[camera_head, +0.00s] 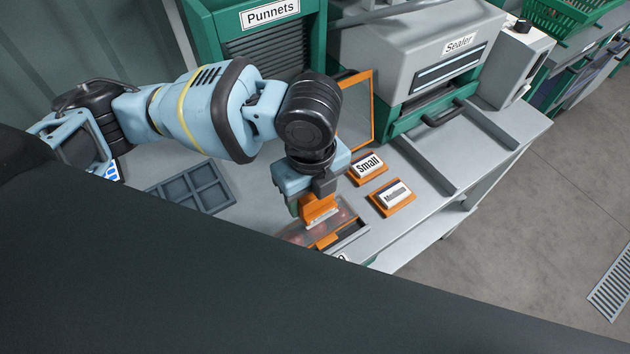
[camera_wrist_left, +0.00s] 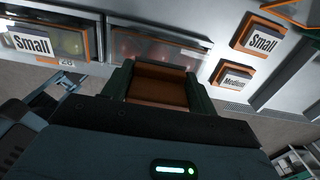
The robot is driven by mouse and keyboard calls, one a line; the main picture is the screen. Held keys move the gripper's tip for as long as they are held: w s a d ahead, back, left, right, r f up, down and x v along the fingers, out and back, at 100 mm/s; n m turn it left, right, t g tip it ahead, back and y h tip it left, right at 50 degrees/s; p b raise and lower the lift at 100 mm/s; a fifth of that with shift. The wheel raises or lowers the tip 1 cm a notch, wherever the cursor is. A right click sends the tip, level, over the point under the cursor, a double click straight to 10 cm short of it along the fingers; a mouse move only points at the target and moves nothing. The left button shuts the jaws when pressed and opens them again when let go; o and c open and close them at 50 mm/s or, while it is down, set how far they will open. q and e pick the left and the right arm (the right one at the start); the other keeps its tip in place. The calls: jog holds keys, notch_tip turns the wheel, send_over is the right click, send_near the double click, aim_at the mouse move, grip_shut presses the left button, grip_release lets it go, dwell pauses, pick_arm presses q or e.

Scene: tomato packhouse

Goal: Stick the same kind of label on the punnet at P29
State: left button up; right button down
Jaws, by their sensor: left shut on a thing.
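My left gripper (camera_head: 316,200) is shut on an orange block (camera_head: 318,208) with a pale underside, right above a clear-lidded punnet (camera_head: 292,236) of reddish fruit. I cannot tell whether the block touches the lid. In the left wrist view the gripper's fingers (camera_wrist_left: 156,82) hold the block (camera_wrist_left: 158,85), in front of this punnet (camera_wrist_left: 150,48). No label shows on the visible part of its lid, and its place number is hidden. Left of it in that view is a punnet labelled "Small" (camera_wrist_left: 68,42) at the place marked 28. My right gripper is not in view.
A "Small" label holder (camera_head: 367,168) and a "Medium" label holder (camera_head: 393,197) lie on the bench to the right. A grey compartment tray (camera_head: 190,188) lies to the left. The sealer (camera_head: 420,50) and green punnet dispenser (camera_head: 262,45) stand behind.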

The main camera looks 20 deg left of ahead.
pick_arm(q)
notch_tip(320, 180, down, 2)
jog(key=shift+b, duration=0.5)
jog(key=shift+f, duration=0.9)
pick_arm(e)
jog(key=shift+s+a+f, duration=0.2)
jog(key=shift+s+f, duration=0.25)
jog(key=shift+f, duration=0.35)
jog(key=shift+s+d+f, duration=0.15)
pick_arm(q)
jog(key=shift+f, duration=0.6)
jog(key=shift+s+f, duration=0.1)
jog(key=shift+f, duration=0.05)
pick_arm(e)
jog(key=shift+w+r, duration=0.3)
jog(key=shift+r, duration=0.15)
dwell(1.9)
